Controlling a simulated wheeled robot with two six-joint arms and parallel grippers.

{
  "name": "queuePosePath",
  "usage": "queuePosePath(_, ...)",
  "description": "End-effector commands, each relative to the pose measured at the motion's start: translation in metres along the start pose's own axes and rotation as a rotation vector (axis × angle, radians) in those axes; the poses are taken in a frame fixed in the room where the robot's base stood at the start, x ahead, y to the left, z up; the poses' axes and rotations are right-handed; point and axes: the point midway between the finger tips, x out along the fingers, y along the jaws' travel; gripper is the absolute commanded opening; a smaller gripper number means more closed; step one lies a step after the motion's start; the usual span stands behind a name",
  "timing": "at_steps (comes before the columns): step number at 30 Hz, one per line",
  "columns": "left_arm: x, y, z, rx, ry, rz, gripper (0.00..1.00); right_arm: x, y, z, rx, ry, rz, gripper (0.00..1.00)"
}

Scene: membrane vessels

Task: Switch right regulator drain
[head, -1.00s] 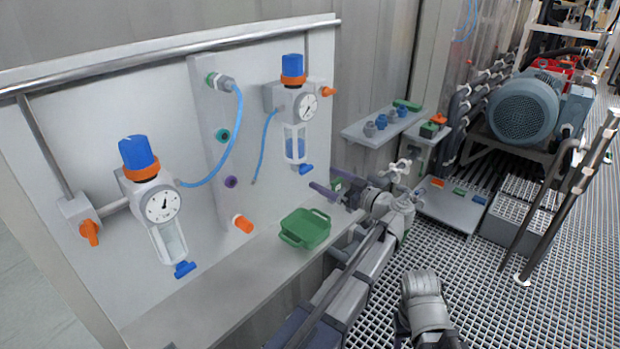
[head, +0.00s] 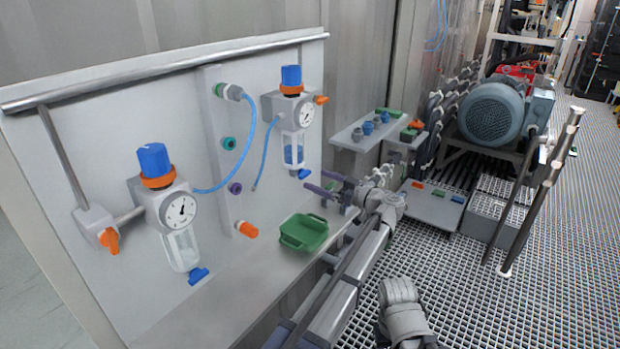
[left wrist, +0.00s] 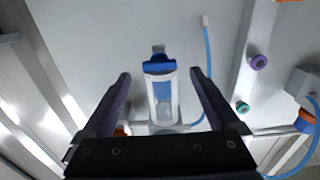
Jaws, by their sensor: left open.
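The right regulator (head: 297,113) hangs on the panel with a blue knob, a gauge and a clear bowl (head: 292,152) holding blue liquid. Its blue drain (head: 304,174) is at the bowl's lower end. My left gripper (head: 313,179) is open, with its fingertips close to the drain. In the left wrist view the blue drain (left wrist: 158,66) and bowl (left wrist: 163,100) appear upside down between the two spread fingers of my left gripper (left wrist: 160,76), with gaps on both sides.
A left regulator (head: 165,208) with its own blue drain (head: 198,275) is on the same panel. A green tray (head: 303,233) sits on the ledge below my left gripper. A blue hose (head: 264,150) hangs left of the right bowl. A shelf with fittings (head: 360,130) is at the right.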

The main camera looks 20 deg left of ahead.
Motion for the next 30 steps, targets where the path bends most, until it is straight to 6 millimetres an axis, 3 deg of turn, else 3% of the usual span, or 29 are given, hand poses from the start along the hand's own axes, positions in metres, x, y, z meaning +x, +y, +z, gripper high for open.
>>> queuePosePath(3,0.018,0.0,0.0,0.0,0.0,-0.001,0.95,0.0,0.0,0.0,0.0,0.0,0.0,0.5)
queuePosePath(9,0.035,0.0,0.0,0.0,0.0,0.001,0.95,0.0,0.0,0.0,0.0,0.0,0.0,0.5)
queuePosePath(20,0.038,0.0,0.0,0.0,0.0,0.001,0.94,0.0,0.0,0.0,0.0,0.0,0.0,0.5)
queuePosePath(30,0.038,0.0,0.0,0.0,0.0,0.001,0.56,0.0,0.0,0.0,0.0,0.0,0.0,0.5)
